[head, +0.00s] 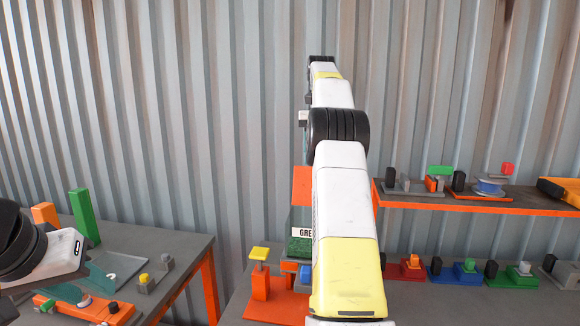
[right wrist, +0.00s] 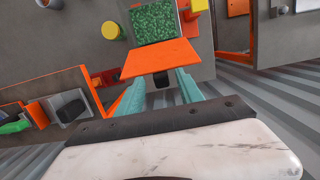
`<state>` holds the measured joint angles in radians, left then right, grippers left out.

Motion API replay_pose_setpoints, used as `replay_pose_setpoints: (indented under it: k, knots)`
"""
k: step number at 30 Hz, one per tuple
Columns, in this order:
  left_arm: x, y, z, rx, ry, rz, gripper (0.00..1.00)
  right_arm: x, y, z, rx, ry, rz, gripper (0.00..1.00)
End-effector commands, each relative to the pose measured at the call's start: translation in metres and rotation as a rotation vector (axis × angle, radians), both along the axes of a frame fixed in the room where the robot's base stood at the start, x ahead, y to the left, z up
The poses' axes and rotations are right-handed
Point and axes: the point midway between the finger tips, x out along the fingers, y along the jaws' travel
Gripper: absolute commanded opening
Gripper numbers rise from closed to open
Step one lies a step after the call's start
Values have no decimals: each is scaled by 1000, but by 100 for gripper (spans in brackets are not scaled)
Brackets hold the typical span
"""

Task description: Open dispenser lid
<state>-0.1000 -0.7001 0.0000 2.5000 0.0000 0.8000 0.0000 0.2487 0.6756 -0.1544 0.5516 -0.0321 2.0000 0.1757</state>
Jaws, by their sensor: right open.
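The dispenser (head: 301,218) stands on the right-hand table in the head view, partly hidden behind my right arm. Its label reads "GRE", and the rest is covered. Its orange lid (head: 303,185) stands up above the body. In the right wrist view, the orange lid (right wrist: 160,58) is close ahead, with green granules (right wrist: 155,24) visible beyond its edge. My right gripper (right wrist: 160,88) is open, its teal fingers on either side of a dark tab under the lid; contact is unclear. My left gripper (head: 86,284) is open and empty over the left table.
Below my left gripper lies an orange board (head: 85,308) with knobs. A green block (head: 84,218) stands behind it. A yellow-topped orange post (head: 260,272) stands left of the dispenser. An orange-edged shelf (head: 470,208) with small parts is at right. A gap separates the tables.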

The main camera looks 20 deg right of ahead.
Motion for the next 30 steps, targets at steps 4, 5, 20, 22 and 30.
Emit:
replay_pose_setpoints:
  k: [4,5,20,22,30]
  knots:
    - [0,0,0,0,0,0,36,-8,5,2,1,2,1,44]
    - [0,0,0,0,0,0,36,-9,6,2,1,2,1,44]
    - [0,0,0,0,0,0,36,-63,39,8,2,0,2,44]
    - [0,0,0,0,0,0,36,-75,46,9,1,-1,4,44]
    - [0,0,0,0,0,0,36,-118,73,13,1,-1,3,44]
